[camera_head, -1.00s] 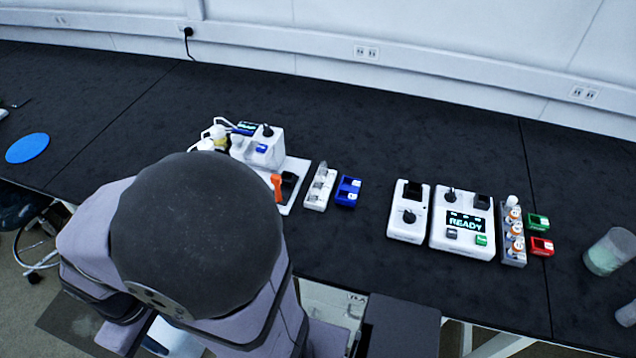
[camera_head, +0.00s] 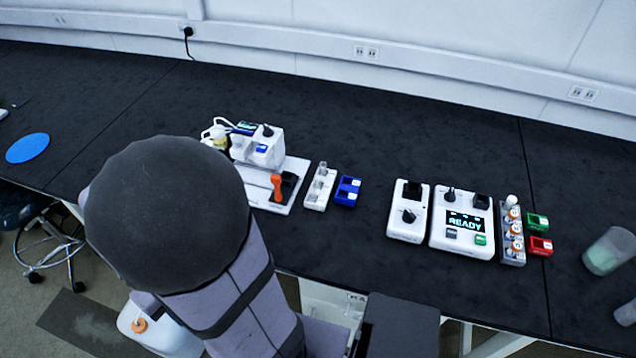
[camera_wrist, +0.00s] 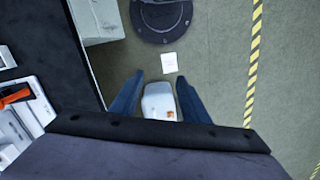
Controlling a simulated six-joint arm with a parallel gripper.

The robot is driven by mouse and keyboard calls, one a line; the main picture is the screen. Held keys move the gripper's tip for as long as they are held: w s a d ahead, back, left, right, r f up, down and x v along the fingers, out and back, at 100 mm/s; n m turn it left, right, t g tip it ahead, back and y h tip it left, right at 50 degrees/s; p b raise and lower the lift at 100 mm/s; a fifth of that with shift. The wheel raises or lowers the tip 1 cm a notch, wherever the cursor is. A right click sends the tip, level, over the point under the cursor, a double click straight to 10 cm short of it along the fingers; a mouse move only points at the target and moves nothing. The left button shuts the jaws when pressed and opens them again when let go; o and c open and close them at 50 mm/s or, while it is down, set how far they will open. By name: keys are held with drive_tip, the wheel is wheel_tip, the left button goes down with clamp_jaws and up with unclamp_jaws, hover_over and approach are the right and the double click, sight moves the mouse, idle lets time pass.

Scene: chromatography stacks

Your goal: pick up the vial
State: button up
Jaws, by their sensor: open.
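Several small vials with orange-and-white tops (camera_head: 514,227) stand in a narrow grey rack (camera_head: 505,258) at the right of the bench. A small white rack (camera_head: 316,203) left of centre holds clear pieces that may be vials; they are too small to tell. Which one is the task's vial cannot be told. My gripper (camera_wrist: 160,76) is open and empty in the wrist view, its two blue fingers apart over the floor, off the bench. My own arm hides it in the head view.
A white container (camera_wrist: 159,98) is below my fingers.

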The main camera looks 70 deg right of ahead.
sight(318, 176)
drive_tip(key=s+d+f+m, duration=0.3)
drive_tip(key=s+d+m, duration=0.1)
drive_tip(key=d, duration=0.4)
drive_tip(key=s+d+f+m+y, duration=0.1)
drive_tip(key=s+d+f+m, duration=0.2)
drive_tip(key=d, duration=0.6)
drive_tip(key=s+d+f+m+p, duration=0.1)
drive_tip(key=s+d+f+m, duration=0.3)
drive_tip(key=d, duration=0.5)
drive_tip(key=shift+s+f+m+t+y, duration=0.1)
drive_tip(key=shift+s+m+t+y, duration=0.3)
drive_tip(key=shift+s+m, duration=0.45)
drive_tip(key=d+h, duration=0.1)
drive_tip(key=d, duration=0.6)
drive_tip(key=w+d+h, duration=0.1)
drive_tip(key=d, duration=0.3)
drive_tip(key=shift+t+h, duration=0.3)
drive_tip(key=w+d+r+h, duration=0.2)
drive_tip(key=d+r+h, duration=0.25)
drive_tip(key=d, duration=0.65)
drive_tip(key=shift+n+t+y, duration=0.3)
drive_tip(key=shift+n+y, duration=0.05)
drive_tip(key=shift+n, duration=0.1)
drive_tip(key=shift+p+x, duration=1.7)
drive_tip(key=shift+x, duration=1.65)
drive_tip(key=shift+s, duration=0.2)
drive_tip(key=shift+c, duration=0.4)
clamp_jaws()
